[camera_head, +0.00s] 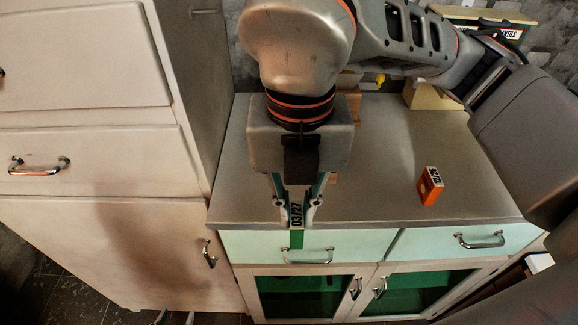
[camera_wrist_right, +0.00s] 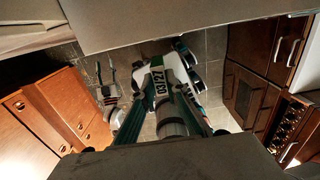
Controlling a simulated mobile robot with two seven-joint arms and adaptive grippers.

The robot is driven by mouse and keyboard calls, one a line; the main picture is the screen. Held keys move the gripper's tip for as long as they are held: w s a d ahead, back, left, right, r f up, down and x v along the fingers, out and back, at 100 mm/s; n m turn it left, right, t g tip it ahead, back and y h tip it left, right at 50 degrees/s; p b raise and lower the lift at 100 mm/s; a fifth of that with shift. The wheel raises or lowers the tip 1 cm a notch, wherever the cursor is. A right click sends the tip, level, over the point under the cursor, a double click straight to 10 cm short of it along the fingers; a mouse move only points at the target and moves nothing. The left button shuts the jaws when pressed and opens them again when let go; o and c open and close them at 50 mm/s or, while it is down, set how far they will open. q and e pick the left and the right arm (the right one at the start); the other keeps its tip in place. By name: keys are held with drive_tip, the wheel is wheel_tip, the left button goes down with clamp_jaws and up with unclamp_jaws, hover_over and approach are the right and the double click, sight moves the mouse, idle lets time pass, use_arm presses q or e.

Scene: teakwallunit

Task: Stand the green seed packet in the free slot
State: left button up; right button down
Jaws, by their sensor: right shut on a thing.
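The green seed packet (camera_head: 296,214) has a white band marked "03/27". My right gripper (camera_head: 297,207) is shut on it and holds it at the front edge of the counter, in front of the pale green drawers. The packet (camera_wrist_right: 160,88) also shows between the fingers in the right wrist view. My left gripper (camera_head: 175,318) shows only its fingertips at the bottom edge of the head view, spread apart. It also shows, open and empty, in the right wrist view (camera_wrist_right: 106,78). I cannot make out the free slot; my right arm hides part of the counter's back.
An orange packet (camera_head: 430,186) stands on the grey counter (camera_head: 385,150), right of my right gripper. A cream box (camera_head: 427,97) and wooden pieces are partly hidden behind my right arm. A tall white cabinet (camera_head: 85,155) borders the counter on the left.

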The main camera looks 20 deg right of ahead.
drive_tip(key=shift+a, duration=0.15)
drive_tip(key=shift+w, duration=0.3)
drive_tip(key=w+d+f, duration=0.1)
drive_tip(key=w, duration=0.4)
drive_tip(key=w+d+f+p, duration=0.1)
drive_tip(key=w+d, duration=0.1)
drive_tip(key=w, duration=0.4)
drive_tip(key=w+d+f+p, duration=0.1)
drive_tip(key=w+d+f, duration=0.1)
drive_tip(key=w, duration=0.3)
drive_tip(key=shift+w, duration=0.25)
drive_tip(key=shift+r, duration=0.15)
drive_tip(key=shift+p, duration=0.3)
